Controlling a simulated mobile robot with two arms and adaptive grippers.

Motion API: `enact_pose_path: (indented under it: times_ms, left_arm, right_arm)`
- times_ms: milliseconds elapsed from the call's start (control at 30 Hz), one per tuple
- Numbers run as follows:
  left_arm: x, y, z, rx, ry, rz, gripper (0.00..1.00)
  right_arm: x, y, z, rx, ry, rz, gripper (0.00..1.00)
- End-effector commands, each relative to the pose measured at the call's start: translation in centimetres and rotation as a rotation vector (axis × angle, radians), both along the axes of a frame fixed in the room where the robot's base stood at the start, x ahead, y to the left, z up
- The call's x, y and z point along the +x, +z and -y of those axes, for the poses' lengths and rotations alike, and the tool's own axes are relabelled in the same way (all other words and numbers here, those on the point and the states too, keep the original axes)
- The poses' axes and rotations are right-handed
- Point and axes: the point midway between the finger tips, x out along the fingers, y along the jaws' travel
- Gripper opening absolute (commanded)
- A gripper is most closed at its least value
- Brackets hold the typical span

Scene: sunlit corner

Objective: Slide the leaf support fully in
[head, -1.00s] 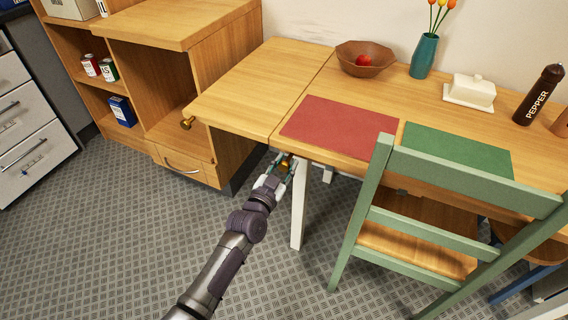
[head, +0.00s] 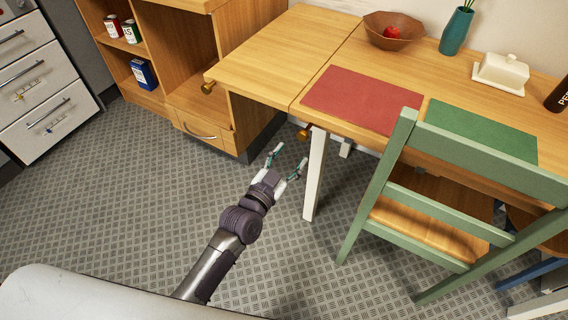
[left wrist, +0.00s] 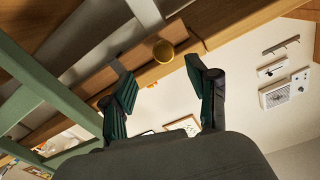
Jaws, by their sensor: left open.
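The table's leaf (head: 270,58) is the left section of the wooden top and lies level with it. A brass knob (head: 304,132) shows under the table's front edge by the white leg, apparently on the leaf support, whose bar is mostly hidden under the top. A second brass knob (head: 208,87) shows under the leaf's outer left corner. My left gripper (head: 291,157) is open and empty, in front of and below the knob by the leg, apart from it. The left wrist view looks up at the wooden underside, with a brass knob (left wrist: 163,51) beyond the open fingers.
A white table leg (head: 315,175) stands just right of my left gripper. A green chair (head: 385,185) is further right. A wooden cabinet (head: 205,125) stands behind, left of the leaf. The floor (head: 150,190) left of my arm is clear.

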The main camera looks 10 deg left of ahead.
Motion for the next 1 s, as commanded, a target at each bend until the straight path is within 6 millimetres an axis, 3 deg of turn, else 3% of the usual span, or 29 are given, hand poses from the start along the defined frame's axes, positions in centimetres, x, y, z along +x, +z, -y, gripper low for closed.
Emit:
enact_pose_path:
  times_ms: [233,833,933,1000]
  left_arm:
    - [-2.6,0.0,-0.9,0.000,0.000,0.000,0.59]
    - [-2.9,-0.2,-1.0,0.001,0.000,-0.004,0.59]
    - [-3.2,-2.1,-1.2,0.011,0.000,-0.055,0.59]
    - [-3.9,-5.1,-1.6,0.022,0.002,-0.138,0.59]
  right_arm:
    - [0.0,0.0,0.0,0.000,0.000,0.000,0.40]
    - [0.0,0.0,0.0,0.000,0.000,0.000,0.40]
    - [0.0,0.0,0.0,0.000,0.000,0.000,0.40]
    - [0.0,0.0,0.0,0.000,0.000,0.000,0.40]
